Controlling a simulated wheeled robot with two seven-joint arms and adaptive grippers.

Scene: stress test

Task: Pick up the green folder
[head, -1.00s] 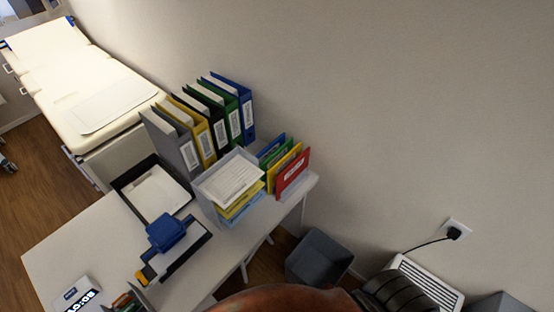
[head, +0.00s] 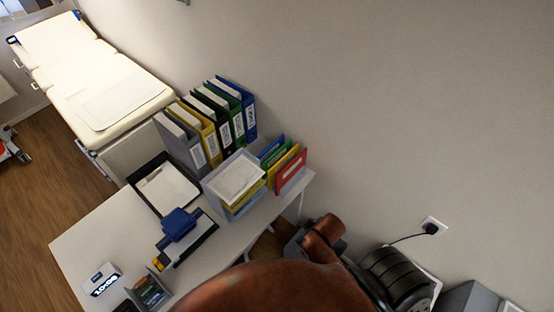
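A thin green folder (head: 275,154) stands on the white desk, in a row of coloured folders between a blue one and a yellow one, with a red one in front. Only its upper part shows. A thicker green binder (head: 238,124) stands behind, between a black binder and a blue binder. Neither gripper is in view. A brown and black arm of mine fills the bottom of the head view, to the right of the desk and apart from the folders.
A grey paper tray (head: 238,176) stands beside the coloured folders. A blue hole punch (head: 179,223), a black tray (head: 163,186) and a pen holder (head: 150,291) are on the desk (head: 108,228). The wall is behind, with a plugged socket (head: 433,226) at right.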

